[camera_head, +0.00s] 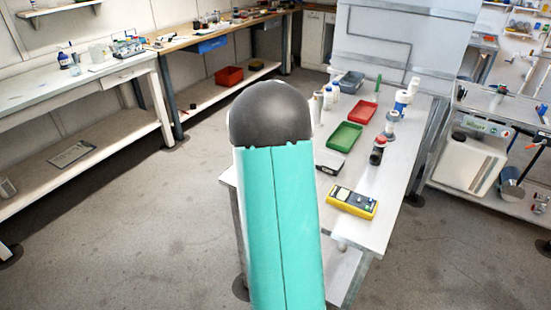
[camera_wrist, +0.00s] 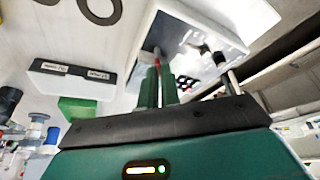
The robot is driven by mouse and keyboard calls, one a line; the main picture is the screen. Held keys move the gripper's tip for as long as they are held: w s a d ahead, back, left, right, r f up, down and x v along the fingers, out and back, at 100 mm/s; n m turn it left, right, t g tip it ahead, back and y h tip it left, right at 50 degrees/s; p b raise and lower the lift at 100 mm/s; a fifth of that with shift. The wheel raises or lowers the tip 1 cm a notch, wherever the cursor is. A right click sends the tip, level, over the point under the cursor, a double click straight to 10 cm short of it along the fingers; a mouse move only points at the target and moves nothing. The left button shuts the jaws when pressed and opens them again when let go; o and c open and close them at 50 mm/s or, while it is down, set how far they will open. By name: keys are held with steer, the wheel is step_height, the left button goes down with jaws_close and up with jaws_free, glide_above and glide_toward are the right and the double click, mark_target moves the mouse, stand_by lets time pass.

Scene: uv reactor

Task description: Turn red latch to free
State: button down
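In the wrist view, a small red piece (camera_wrist: 156,67), which may be the red latch, shows beside a white box-like unit (camera_wrist: 196,48) with a dark inner face. Two dark green fingers of my gripper (camera_wrist: 158,76) reach up to it, close together with a narrow gap. Whether they touch or grip the red piece is unclear. A metal rod with a black end (camera_wrist: 220,59) stands to their right. In the head view my teal arm hides the gripper, and I cannot make out the latch there.
The white table (camera_head: 390,215) carries a yellow device (camera_head: 352,202), a green tray (camera_head: 345,136), a red tray (camera_head: 363,111) and several bottles. A dark-topped bottle (camera_head: 377,152) stands at its right side. The floor (camera_head: 150,240) to the left is clear.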

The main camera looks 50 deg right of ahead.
steer(key=n+y, duration=0.1)
steer(key=n, duration=0.1)
steer(key=n+t+y, duration=0.1)
steer(key=n, duration=0.2)
steer(key=shift+s+d+n, duration=0.1)
steer(key=shift+d+n, duration=0.05)
steer(key=shift+n, duration=0.15)
steer(key=n+y, duration=0.1)
steer(key=n, duration=0.3)
steer(key=shift+n+y, duration=0.3)
steer(key=shift+y, duration=0.1)
steer(key=c, duration=1.6)
jaws_free()
steer(key=v, duration=1.3)
steer(key=shift+s+d+r, duration=0.1)
steer(key=shift+s+r, duration=0.15)
steer(key=shift+r, duration=0.05)
